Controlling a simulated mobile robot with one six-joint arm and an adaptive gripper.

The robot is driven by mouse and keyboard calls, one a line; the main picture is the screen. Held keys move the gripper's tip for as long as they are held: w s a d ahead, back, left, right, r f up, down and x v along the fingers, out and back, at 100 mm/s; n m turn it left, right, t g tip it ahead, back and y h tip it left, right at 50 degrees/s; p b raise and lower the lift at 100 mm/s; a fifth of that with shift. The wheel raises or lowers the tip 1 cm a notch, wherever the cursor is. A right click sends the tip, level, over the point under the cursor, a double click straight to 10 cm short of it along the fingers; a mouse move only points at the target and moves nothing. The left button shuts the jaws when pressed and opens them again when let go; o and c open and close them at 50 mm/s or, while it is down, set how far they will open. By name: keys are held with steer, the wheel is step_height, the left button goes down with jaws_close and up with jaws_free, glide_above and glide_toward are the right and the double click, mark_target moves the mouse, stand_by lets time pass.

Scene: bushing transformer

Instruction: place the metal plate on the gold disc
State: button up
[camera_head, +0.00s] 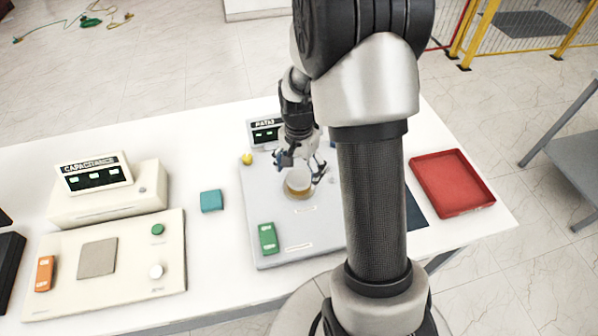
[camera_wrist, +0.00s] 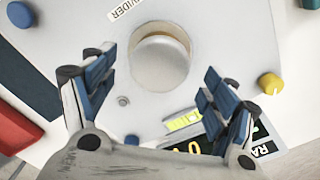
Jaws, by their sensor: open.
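A round silver metal plate (camera_wrist: 160,64) lies over the gold disc (camera_wrist: 151,30) in the wrist view, with the disc's tan rim showing around its far side. In the head view the pale plate (camera_head: 299,179) is on top of the gold disc (camera_head: 298,193), on the grey panel. My gripper (camera_head: 301,169) is open above them. In the wrist view its blue-padded fingers (camera_wrist: 158,76) stand apart on either side of the plate, with visible gaps. I cannot tell whether the plate lies fully flat.
The grey panel (camera_head: 265,215) carries a green switch (camera_head: 268,238), a yellow knob (camera_head: 247,159) and a display (camera_head: 266,131). A teal block (camera_head: 211,201) and the capacitance unit (camera_head: 104,193) are to the left. A red tray (camera_head: 452,183) is at the right. My arm hides part of the table.

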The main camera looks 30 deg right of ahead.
mark_target(299, 178)
step_height(299, 178, up, 10)
steer(key=r+p, duration=0.1)
steer(key=p, duration=0.1)
steer(key=s+a+r+n+t, duration=0.1)
steer(key=s+a+r+n, duration=0.25)
steer(key=r, duration=0.25)
steer(key=s+a+r+n+t, duration=0.1)
steer(key=s+a+r+n, duration=0.1)
steer(key=s+a+r, duration=0.3)
steer(key=s+a+r+n+t, duration=0.1)
steer(key=s+a+n, duration=0.1)
steer(key=s, duration=0.3)
steer(key=s+a+r+n+t, duration=0.1)
steer(key=s+a+r+n, duration=0.1)
steer(key=s+n, duration=0.2)
steer(key=shift+s+r+n+t, duration=0.15)
steer(key=shift+s+n+t, duration=0.2)
steer(key=shift+s, duration=0.8)
step_height(299, 178, down, 5)
steer(key=b, duration=0.5)
